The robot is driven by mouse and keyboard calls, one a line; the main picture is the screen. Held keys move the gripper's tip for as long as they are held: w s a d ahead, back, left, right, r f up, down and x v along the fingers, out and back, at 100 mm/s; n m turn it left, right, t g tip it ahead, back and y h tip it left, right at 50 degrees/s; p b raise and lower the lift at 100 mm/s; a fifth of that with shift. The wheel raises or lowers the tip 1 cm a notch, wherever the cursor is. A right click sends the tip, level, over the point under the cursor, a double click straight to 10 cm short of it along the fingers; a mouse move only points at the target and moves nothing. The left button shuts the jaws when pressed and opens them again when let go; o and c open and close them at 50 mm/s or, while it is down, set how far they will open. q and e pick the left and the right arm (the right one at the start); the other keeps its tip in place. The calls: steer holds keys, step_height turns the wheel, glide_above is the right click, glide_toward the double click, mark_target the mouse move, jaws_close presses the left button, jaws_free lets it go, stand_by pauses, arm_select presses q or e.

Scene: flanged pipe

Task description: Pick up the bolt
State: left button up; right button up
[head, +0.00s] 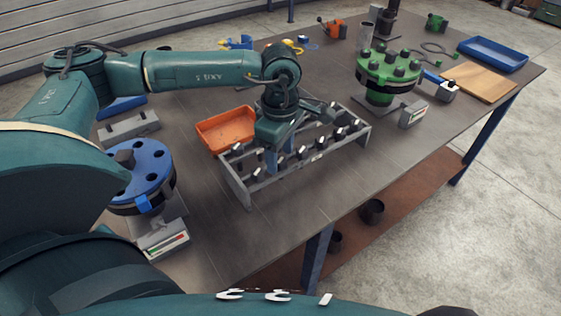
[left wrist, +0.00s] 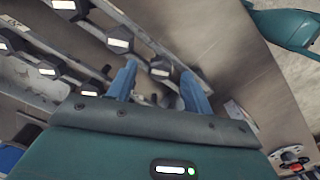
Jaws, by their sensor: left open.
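Several dark hex-headed bolts with pale end faces sit in a grey two-rail rack (head: 250,190) on the table; one bolt (head: 303,153) shows just right of my gripper. My left gripper (head: 279,160) points down over the rack's left part, its blue fingers partly hidden by the wrist. In the left wrist view its two fingers (left wrist: 160,86) are apart, with one bolt (left wrist: 161,68) showing between and slightly beyond them. No bolt is visibly clamped. I cannot tell whether the fingers touch it. My right gripper is not in view.
An orange tray (head: 226,130) stands close behind the rack's left end. A blue flange (head: 145,172) is at the left, a green flange (head: 388,72) with bolts at the back right. A blue tray (head: 493,54) and wooden board (head: 478,82) lie far right. The front tabletop is clear.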

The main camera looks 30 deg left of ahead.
arm_select(q)
steer(key=shift+f, duration=0.55)
jaws_close()
